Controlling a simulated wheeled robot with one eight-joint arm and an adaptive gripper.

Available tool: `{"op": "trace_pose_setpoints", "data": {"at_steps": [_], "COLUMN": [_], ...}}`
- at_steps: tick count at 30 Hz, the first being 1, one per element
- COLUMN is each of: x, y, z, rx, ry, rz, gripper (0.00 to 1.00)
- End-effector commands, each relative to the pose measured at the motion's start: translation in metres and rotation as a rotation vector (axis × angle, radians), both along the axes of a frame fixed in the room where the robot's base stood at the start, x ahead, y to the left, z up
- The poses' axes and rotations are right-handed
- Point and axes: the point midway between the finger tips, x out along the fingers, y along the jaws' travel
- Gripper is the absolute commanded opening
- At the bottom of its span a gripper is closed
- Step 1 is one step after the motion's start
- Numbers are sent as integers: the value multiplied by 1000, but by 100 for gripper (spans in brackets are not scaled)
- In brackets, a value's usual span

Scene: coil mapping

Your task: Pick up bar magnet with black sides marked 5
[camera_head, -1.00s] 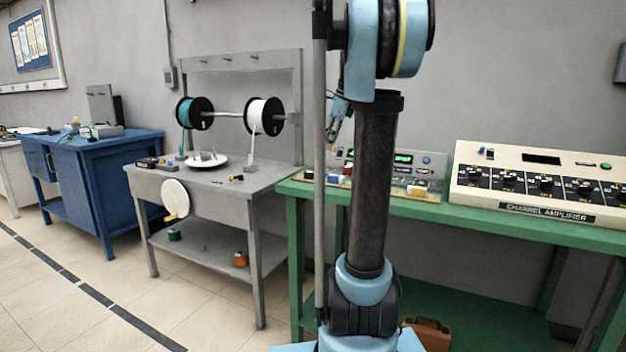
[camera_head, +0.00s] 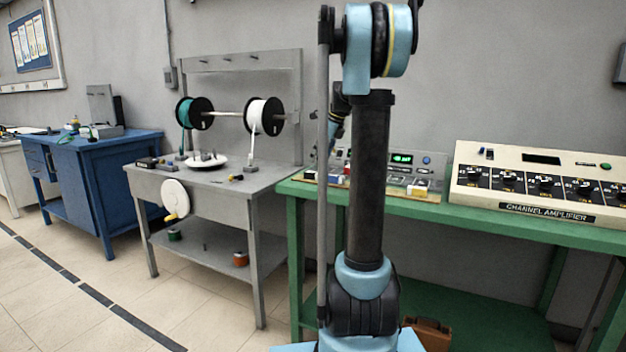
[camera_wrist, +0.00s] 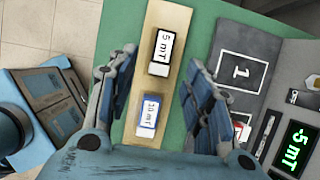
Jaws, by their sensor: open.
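The bar magnet marked 5 (camera_wrist: 171,42) has black sides and a white top reading "5 mT". It lies on a wooden strip (camera_wrist: 142,75) in the wrist view. Below it on the same strip lies a blue-sided magnet marked 10 mT (camera_wrist: 149,111). My gripper (camera_wrist: 162,64) is open and empty. Its fingers flank the strip, with the black magnet near and just beyond the fingertips and the blue one between the fingers. In the head view my arm partly hides the gripper, and the magnets are small at the green bench's left end.
A grey panel with a lit display (camera_wrist: 291,147) and an outlined square marked 1 (camera_wrist: 240,72) lies right of the strip. The green bench (camera_head: 520,225) also bears a channel amplifier (camera_head: 540,190). A grey table with spools (camera_head: 215,190) stands to the left.

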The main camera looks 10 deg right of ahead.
Motion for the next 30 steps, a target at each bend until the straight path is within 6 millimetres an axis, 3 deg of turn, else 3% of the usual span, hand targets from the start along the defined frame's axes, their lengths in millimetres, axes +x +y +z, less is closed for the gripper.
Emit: {"op": "trace_pose_setpoints", "data": {"at_steps": [8,18,28,30], "x": [5,17,18,18], "y": [6,20,21,21], "z": [-17,-54,-60,-60], "rx": [0,-1,-1,-1], "ry": [0,-1,-1,-1], "rz": [1,1,1,1], "gripper": [47,47,47,33]}}
